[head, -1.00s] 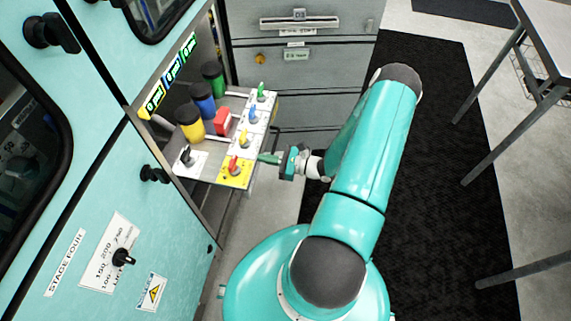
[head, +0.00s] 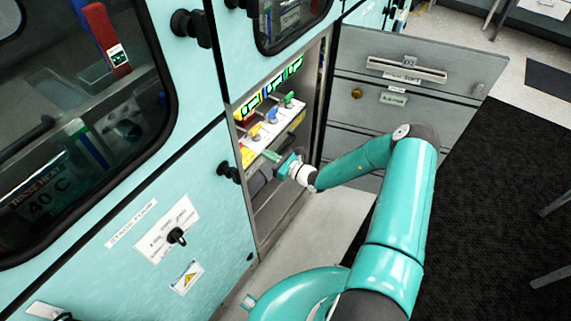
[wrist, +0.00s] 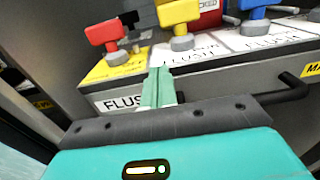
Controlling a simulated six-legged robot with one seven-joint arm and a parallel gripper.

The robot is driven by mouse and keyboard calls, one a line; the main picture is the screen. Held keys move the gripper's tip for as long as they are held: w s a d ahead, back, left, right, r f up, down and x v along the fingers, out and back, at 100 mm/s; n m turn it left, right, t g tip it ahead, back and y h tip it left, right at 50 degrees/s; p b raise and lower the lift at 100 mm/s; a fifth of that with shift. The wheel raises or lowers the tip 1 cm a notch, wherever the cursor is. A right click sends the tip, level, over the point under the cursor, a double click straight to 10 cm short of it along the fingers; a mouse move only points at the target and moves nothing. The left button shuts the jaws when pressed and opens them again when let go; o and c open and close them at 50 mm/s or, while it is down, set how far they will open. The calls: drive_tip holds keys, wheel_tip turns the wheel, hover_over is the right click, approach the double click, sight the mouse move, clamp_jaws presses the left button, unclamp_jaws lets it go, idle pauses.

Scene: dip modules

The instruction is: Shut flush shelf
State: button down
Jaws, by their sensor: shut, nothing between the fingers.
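The flush shelf (head: 298,123) sits within the cabinet opening, with red, blue and green valve knobs on its white and yellow top plates. In the wrist view its grey front face (wrist: 215,87) bears a partly covered "FLUS" label, with a black bar handle (wrist: 285,92) to the right. My gripper (head: 272,157) is shut and empty at the shelf's front, towards its near end. In the wrist view the shut teal fingertips (wrist: 158,75) overlap the front face beside the label. I cannot tell if they touch it.
The teal cabinet front (head: 130,210) with knobs and a dark window stands to the left. A grey labelled panel (head: 415,85) juts out right of the opening. Below the shelf the opening is mostly empty.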

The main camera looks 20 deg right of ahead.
sight(258, 149)
drive_tip(key=x, duration=0.4)
drive_tip(key=shift+a, duration=0.15)
drive_tip(key=shift+w+a+r, duration=0.15)
drive_tip(key=shift+w+a, duration=0.1)
drive_tip(key=shift+w, duration=0.05)
